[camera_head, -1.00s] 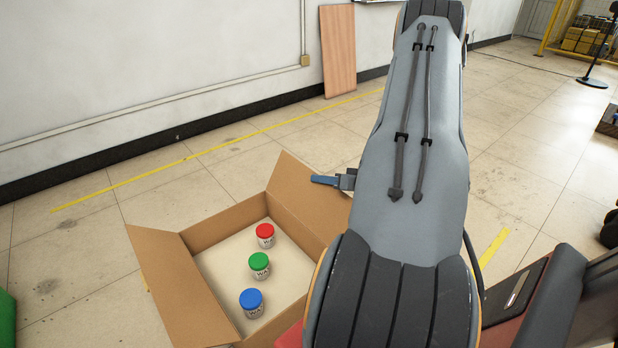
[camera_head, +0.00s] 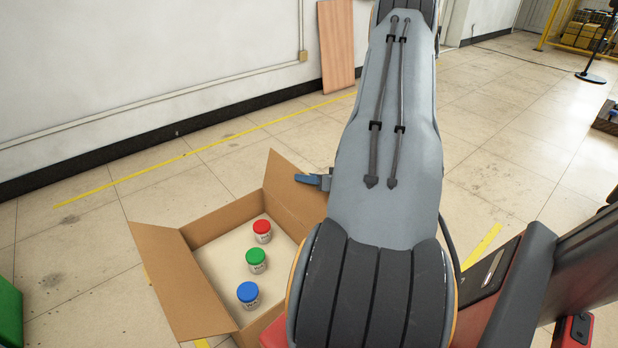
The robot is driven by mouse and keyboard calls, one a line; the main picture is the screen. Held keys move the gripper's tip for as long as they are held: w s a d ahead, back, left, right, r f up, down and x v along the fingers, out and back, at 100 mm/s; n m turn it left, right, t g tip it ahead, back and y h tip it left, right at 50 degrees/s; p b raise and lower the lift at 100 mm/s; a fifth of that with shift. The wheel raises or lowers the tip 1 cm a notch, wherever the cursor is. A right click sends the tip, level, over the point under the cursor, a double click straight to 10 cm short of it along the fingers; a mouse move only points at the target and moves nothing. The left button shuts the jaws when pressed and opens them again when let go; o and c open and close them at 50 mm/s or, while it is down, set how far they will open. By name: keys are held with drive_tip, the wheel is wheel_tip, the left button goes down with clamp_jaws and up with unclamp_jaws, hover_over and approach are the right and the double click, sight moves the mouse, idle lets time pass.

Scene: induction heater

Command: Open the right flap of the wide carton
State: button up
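The wide carton (camera_head: 213,219) is a brown box on the floor at lower left. Its left flap (camera_head: 172,280) is folded outward. Its right flap (camera_head: 288,192) stands up at a slant, and my arm hides its near part. Inside are three jars with a red lid (camera_head: 262,231), a green lid (camera_head: 256,260) and a blue lid (camera_head: 248,294). My gripper (camera_head: 314,181) shows only as a blue finger tip beside the upper part of the right flap. The rest is behind my arm, so I cannot tell its opening or whether it touches the flap.
A yellow line (camera_head: 190,153) runs along the floor before the wall. A wooden board (camera_head: 336,47) leans on the wall. A green object (camera_head: 9,312) is at the left edge. Floor behind the carton is clear.

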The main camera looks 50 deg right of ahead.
drive_tip(key=shift+d, duration=0.1)
drive_tip(key=shift+s+r, duration=0.15)
drive_tip(key=shift+s, duration=0.15)
drive_tip(key=v, duration=0.7)
drive_tip(key=shift+s, duration=0.15)
drive_tip(key=p+v, duration=0.6)
drive_tip(key=v, duration=0.2)
drive_tip(key=shift+s+p, duration=0.4)
idle(0.4)
drive_tip(key=shift+r, duration=0.1)
drive_tip(key=shift+p, duration=0.4)
